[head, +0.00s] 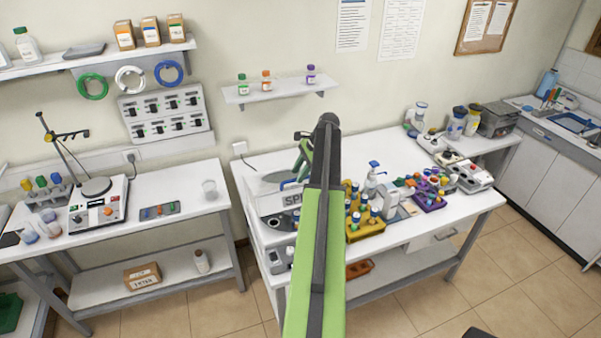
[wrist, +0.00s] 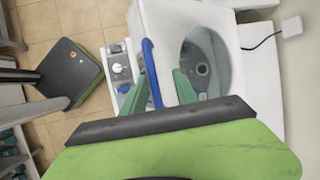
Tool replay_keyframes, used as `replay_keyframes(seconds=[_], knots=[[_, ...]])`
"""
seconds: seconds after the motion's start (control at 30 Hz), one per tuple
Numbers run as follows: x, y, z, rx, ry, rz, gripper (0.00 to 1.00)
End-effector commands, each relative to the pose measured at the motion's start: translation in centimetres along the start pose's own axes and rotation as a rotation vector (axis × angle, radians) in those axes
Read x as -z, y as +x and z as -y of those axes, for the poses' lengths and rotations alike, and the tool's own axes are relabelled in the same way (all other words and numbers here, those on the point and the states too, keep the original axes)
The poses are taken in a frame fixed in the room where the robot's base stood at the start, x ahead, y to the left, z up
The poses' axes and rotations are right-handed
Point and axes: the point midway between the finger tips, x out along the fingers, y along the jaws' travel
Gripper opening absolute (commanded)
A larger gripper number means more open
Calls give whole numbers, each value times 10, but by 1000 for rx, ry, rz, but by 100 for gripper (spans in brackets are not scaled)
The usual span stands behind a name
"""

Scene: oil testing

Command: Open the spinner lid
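A blue handle bar (wrist: 151,70) stands along the near side of the bowl. I cannot tell whether a clear lid covers the bowl. My gripper (wrist: 160,90) is open, with one green finger on each side of the blue handle. In the head view my gripper (head: 303,160) is over the spinner, and my arm hides its right part.
A control panel with a knob (wrist: 121,68) is on the spinner's front. A wall shelf (head: 280,92) with small bottles hangs behind. Open floor separates the left table (head: 190,208).

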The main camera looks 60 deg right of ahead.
Motion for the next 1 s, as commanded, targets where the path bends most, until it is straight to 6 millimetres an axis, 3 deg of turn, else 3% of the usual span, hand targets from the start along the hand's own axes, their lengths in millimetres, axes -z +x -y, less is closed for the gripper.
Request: replay_keyframes(seconds=[0.17,0.4,0.6,1.0], knots=[[-1,-22,-2,3,0,-1,35],[55,-42,-30,4,3,-1,35],[87,-58,-46,3,0,0,35],[97,-64,-52,2,-1,0,35]])
